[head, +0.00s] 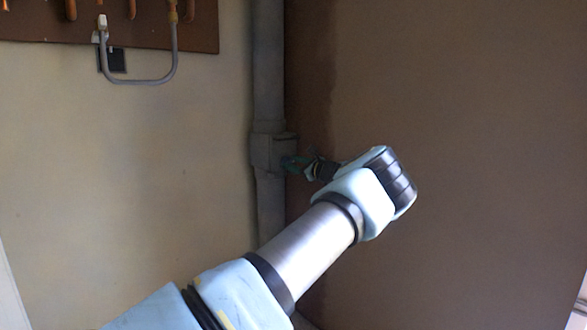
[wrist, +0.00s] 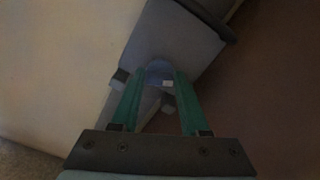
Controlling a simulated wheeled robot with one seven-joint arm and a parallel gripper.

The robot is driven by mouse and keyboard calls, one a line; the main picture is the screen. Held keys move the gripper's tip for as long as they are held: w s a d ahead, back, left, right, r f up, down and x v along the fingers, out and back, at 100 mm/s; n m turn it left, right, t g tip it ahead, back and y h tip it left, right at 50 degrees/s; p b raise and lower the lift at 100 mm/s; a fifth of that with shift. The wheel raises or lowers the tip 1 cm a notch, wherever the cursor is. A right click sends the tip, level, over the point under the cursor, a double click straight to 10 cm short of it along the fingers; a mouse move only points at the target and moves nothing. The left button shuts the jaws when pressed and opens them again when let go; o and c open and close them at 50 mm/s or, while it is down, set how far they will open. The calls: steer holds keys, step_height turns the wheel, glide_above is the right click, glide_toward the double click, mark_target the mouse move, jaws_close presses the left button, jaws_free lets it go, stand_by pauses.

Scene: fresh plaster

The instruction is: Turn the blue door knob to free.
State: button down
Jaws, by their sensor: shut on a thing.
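The blue door knob (wrist: 159,70) shows in the wrist view as a dim bluish round piece with a small pale mark, in front of a grey block. My gripper (wrist: 160,77) has its two green fingers on either side of the knob and is shut on it. In the head view my gripper (head: 293,163) reaches left to the grey box on the vertical post; the knob cannot be made out there. The picture is too dark to tell which way the knob is turned.
The grey box (head: 267,152) sits on a vertical grey post (head: 269,60) between a cream wall (head: 120,190) and a brown panel (head: 470,110). A tool board (head: 150,30) with hanging tools and a grey U-shaped loop is at the upper left.

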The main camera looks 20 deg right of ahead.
steer(key=shift+s+a+f+n+b, duration=0.1)
steer(key=shift+f+n+b, duration=0.05)
steer(key=shift+n+b, duration=2.75)
steer(key=shift+f+n+b, duration=0.15)
steer(key=shift+n+b, duration=2)
steer(key=shift+n, duration=1.35)
steer(key=shift+c, duration=2)
jaws_free()
steer(key=shift+r, duration=0.1)
steer(key=p+v, duration=0.2)
steer(key=v, duration=0.8)
steer(key=shift+s, duration=0.3)
